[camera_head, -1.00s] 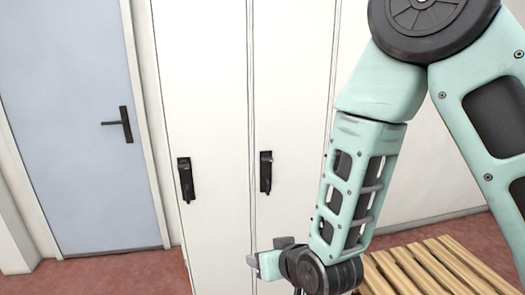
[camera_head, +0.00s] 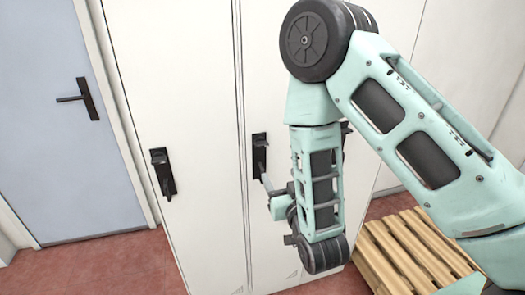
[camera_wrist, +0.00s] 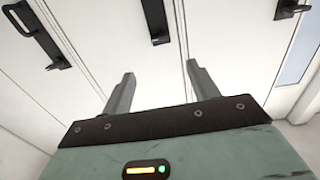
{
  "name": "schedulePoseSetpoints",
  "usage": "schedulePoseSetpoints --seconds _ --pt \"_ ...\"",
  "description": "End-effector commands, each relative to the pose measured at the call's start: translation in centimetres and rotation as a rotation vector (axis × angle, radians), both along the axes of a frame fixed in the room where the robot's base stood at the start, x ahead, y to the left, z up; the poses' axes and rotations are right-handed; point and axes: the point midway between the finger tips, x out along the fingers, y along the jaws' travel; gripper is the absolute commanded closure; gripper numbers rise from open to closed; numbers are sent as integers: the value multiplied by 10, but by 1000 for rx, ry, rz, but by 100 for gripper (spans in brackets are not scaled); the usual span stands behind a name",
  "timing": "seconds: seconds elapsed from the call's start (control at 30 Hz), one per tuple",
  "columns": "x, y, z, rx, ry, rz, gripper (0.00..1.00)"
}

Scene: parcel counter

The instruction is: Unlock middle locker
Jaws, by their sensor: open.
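The middle locker (camera_head: 215,80) is a tall white door with a black handle plate and lever (camera_head: 259,155). In the wrist view, that middle handle (camera_wrist: 157,22) hangs at the top centre, beyond the gap between my fingers. My gripper (camera_head: 268,187) is just below and right of the middle handle in the head view, largely hidden by my forearm. In the wrist view, my gripper (camera_wrist: 160,86) is open and empty, its two grey fingers apart and pointing at the white doors. I cannot tell whether a fingertip touches the handle.
The left locker handle (camera_head: 163,172) and the right locker handle (camera_head: 346,128), partly behind my arm, flank the middle one. A blue-grey door (camera_head: 45,130) stands at the far left. A wooden pallet (camera_head: 410,250) lies on the red floor at the right.

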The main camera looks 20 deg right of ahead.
Motion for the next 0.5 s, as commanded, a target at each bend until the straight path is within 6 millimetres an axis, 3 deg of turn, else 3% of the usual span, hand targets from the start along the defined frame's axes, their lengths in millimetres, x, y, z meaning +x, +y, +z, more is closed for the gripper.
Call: schedulePoseSetpoints --seconds 0.37,0.5 --pt "18 -1 -5 0 -5 3 40" --pt "34 -1 -6 2 -5 0 40"
